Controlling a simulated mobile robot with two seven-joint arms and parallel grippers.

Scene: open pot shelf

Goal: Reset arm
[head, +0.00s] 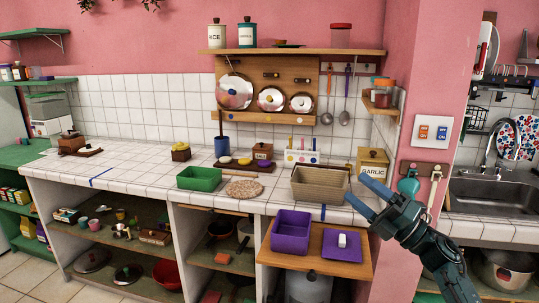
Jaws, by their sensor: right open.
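My right gripper (362,196) comes in from the lower right, with its blue fingers spread open and empty. It appears in front of the counter's right end, near the yellow garlic box (373,164) and the beige basket (320,184). The view does not show it touching anything. My left gripper is not in view.
The white tiled counter (130,176) holds a green bin (199,179) and a round woven mat (244,188). A wooden pull-out board (350,269) with a purple bin (290,232) juts out below. A pink wall post (440,80) and a sink (500,193) are at right.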

